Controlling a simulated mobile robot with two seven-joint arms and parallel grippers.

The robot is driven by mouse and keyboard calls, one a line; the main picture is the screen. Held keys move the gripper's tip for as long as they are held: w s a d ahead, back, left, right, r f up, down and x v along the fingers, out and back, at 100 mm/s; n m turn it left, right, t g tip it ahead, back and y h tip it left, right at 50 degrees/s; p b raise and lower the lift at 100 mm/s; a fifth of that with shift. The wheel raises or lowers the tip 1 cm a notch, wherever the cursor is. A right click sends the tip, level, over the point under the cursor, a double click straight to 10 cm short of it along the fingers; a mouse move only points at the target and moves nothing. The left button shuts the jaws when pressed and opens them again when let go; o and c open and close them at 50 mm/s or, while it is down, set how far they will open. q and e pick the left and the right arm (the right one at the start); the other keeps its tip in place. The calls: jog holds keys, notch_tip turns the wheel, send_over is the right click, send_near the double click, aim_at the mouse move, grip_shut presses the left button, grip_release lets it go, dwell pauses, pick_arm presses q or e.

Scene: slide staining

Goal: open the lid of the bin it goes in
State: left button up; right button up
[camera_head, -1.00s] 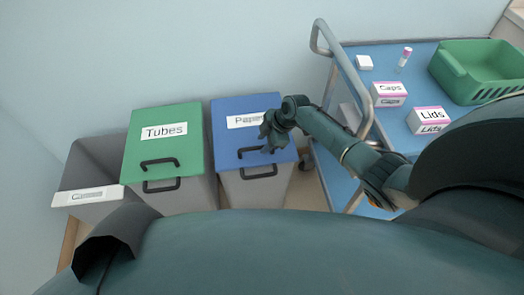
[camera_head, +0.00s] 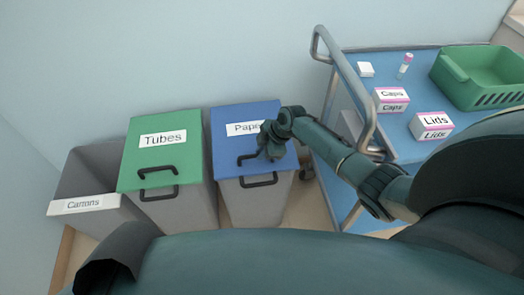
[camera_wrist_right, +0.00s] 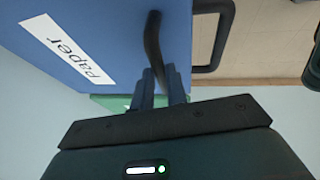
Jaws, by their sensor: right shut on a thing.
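The paper bin has a blue lid (camera_head: 240,135) with a "Paper" label and stands right of the other bins. Its lid lies flat and closed. A black handle sits on the lid's front part, and another handle (camera_head: 258,180) is on the bin's grey front. My right gripper (camera_head: 268,152) is over the lid's right front part. In the right wrist view, its fingers (camera_wrist_right: 160,88) are shut on the black lid handle (camera_wrist_right: 153,40). The tubes bin (camera_head: 163,150) has a closed green lid. The cartons bin (camera_head: 90,180) is open at the left. My left gripper is not in view.
A blue cart (camera_head: 355,85) with a grey rail stands right of the bins. It carries a caps box (camera_head: 391,100), a lids box (camera_head: 431,125), a tube (camera_head: 404,66), a small white item (camera_head: 365,69) and a green basket (camera_head: 485,75).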

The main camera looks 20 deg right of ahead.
grip_shut()
pick_arm(q)
jog(key=b, duration=0.2)
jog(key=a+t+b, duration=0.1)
jog(key=b, duration=0.2)
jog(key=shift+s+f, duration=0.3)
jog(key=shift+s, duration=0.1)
pick_arm(e)
jog(key=w+d+r+g, duration=0.1)
jog(key=w+r, duration=0.3)
jog(key=r, duration=0.4)
jog(key=w+d+r+g, duration=0.1)
jog(key=w+d+r, duration=0.1)
jog(key=w+r, duration=0.3)
notch_tip(320, 180, up, 4)
jog(key=shift+w+f+m+y, duration=0.15)
jog(key=shift+w+m+y, duration=0.1)
jog(key=shift+m+y, duration=0.05)
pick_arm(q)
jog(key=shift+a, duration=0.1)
